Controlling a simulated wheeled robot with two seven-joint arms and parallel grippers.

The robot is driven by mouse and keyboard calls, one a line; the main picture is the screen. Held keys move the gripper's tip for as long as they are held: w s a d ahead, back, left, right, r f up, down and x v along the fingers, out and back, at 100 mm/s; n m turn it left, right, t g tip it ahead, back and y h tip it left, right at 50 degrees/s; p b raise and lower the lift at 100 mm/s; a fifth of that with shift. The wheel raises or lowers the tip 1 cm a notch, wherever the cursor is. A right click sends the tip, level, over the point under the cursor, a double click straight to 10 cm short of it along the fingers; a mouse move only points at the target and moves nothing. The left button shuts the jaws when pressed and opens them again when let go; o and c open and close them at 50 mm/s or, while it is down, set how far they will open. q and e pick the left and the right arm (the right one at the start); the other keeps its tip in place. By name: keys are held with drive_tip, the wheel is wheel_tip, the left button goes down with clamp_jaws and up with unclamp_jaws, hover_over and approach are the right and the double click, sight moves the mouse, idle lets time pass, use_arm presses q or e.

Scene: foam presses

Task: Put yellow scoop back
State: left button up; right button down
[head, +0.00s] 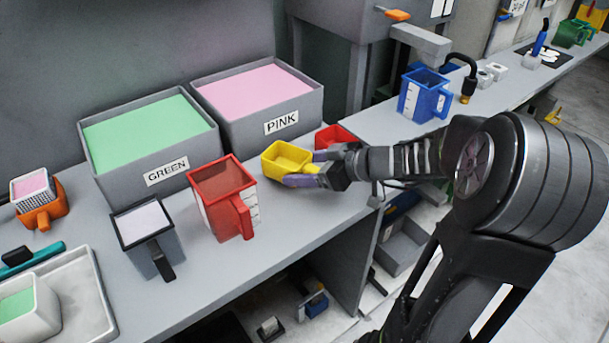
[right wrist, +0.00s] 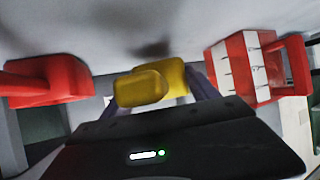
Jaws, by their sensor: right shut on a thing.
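The yellow scoop (head: 285,158) is at the front of the bench, just below the PINK bin, with its open cup facing up. My right gripper (head: 312,172) is shut on it from the right. In the right wrist view the yellow scoop (right wrist: 152,86) sits between the fingers of my right gripper (right wrist: 165,95). A shadow shows beside it on the grey bench; I cannot tell whether it touches the top. A red scoop (head: 332,136) is just behind the gripper; it also shows in the right wrist view (right wrist: 48,82). My left gripper is not in view.
The GREEN bin (head: 150,165) and PINK bin (head: 262,120) stand behind. A red jug (head: 222,195) and a grey container (head: 150,240) stand left of the scoop. A blue jug (head: 423,95) stands to the right. Bench (head: 255,250) is clear in front.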

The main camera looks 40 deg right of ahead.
wheel_tip(320, 180, down, 2)
drive_tip(key=shift+f, duration=0.2)
drive_tip(key=shift+f+b, duration=0.15)
drive_tip(key=shift+b, duration=0.15)
drive_tip(key=shift+c, duration=1.1)
unclamp_jaws()
drive_tip(key=shift+r+p, duration=0.3)
drive_tip(key=shift+p, duration=0.15)
drive_tip(key=b+v, duration=0.1)
drive_tip(key=v, duration=1)
drive_tip(key=shift+s+d+r, duration=0.1)
drive_tip(key=shift+s+d, duration=0.15)
drive_tip(key=shift+s, duration=0.1)
